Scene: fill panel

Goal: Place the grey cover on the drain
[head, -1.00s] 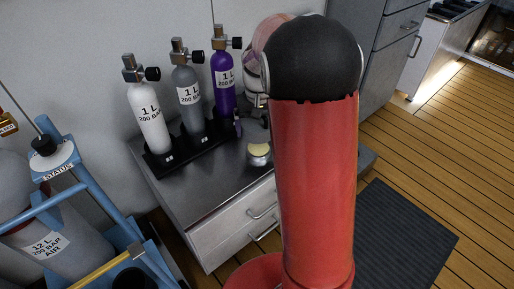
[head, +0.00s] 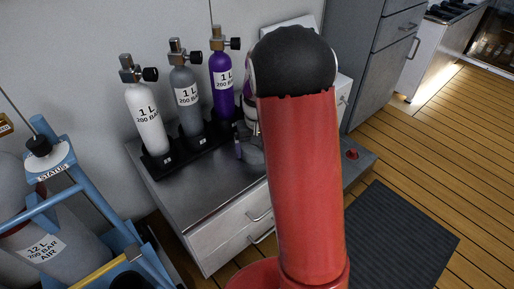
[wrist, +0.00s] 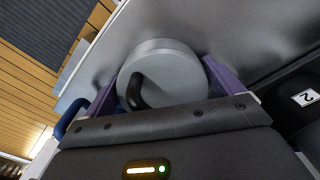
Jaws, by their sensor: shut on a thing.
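The grey cover (wrist: 172,72) is a round grey disc with a black curved handle in the wrist view. My gripper (wrist: 163,78) has a purple finger on each side of it and is shut on it. The cover is over or close to the grey metal worktop; I cannot tell whether it touches. In the head view my gripper (head: 244,150) is low over the worktop, in front of the purple cylinder and partly hidden by my red arm. I cannot make out the drain in either view.
White, grey and purple gas cylinders (head: 187,97) stand in a black rack at the back of the worktop (head: 200,190). A small red part (head: 351,153) is at the right. A blue frame (head: 75,195) with a large cylinder stands at the left. The worktop's front left is clear.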

